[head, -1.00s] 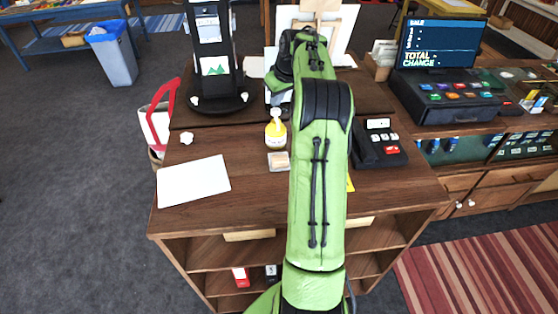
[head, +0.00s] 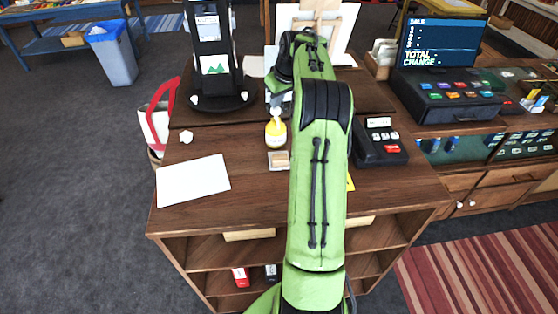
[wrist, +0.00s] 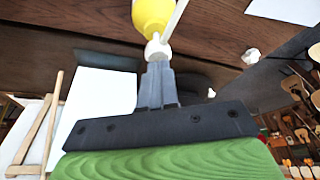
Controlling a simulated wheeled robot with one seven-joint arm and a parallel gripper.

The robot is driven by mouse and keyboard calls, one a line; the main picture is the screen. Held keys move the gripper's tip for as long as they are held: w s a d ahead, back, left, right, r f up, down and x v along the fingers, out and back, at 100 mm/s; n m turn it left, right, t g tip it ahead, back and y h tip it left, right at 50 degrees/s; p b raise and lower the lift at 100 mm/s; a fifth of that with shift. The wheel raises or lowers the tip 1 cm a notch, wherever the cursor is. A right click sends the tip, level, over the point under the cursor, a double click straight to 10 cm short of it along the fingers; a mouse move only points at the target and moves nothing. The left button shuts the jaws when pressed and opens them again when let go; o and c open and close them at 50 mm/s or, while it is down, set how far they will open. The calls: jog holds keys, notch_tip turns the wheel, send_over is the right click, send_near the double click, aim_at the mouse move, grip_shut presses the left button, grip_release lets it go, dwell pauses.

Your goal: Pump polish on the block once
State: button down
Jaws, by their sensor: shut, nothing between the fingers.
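A yellow bottle with a white label and white pump top (head: 276,135) stands upright on the wooden counter. The small tan block (head: 278,160) lies just in front of it, towards me. My gripper is shut and empty, with its fingertips (wrist: 157,72) pointing at the white pump head (wrist: 157,48) in the wrist view. The tips are at the pump head; whether they touch it I cannot tell. The yellow bottle body (wrist: 153,14) shows beyond the pump head. In the head view my gripper is small and partly hidden behind my arm, just above the bottle.
A white sheet (head: 193,181) lies on the counter at left, with a small crumpled white thing (head: 186,137) behind it. A black stand (head: 212,80) rises behind left. A dark card terminal (head: 380,145) sits to the right of my arm, and a cash register (head: 445,80) further right.

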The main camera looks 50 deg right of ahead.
jog(key=shift+f+b, duration=0.6)
jog(key=shift+f, duration=0.45)
jog(key=shift+s, duration=0.1)
jog(key=shift+r, duration=0.1)
jog(key=shift+r+p, duration=1.3)
jog(key=shift+p, duration=0.1)
notch_tip(320, 180, up, 4)
jog(key=p, duration=0.3)
jog(key=shift+r+p, duration=0.1)
jog(key=shift+p, duration=0.2)
jog(key=shift+r, duration=0.9)
